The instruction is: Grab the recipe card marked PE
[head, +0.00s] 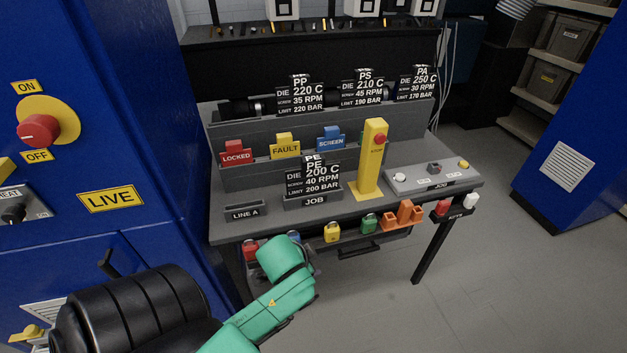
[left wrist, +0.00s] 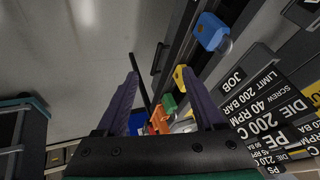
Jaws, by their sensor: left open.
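The black PE recipe card (head: 313,178), with white print reading 200 C, 40 RPM and 200 BAR, stands in the JOB holder (head: 313,200) at the front of the grey bench. In the left wrist view the PE card (left wrist: 265,108) appears rotated, to the right of my fingers. My left gripper (left wrist: 160,85) is open and empty, its two purple fingers apart. In the head view my green left wrist is low in front of the bench edge, below the card; the fingers are hidden there. My right gripper is in neither view.
PP (head: 301,95), PS (head: 363,88) and PA (head: 418,84) cards stand on the back rack. LOCKED, FAULT and SCREEN tags fill the middle rack. A yellow post (head: 371,158) stands right of the PE card. Padlocks (head: 331,233) hang along the front edge. LINE A holder (head: 246,212) is left.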

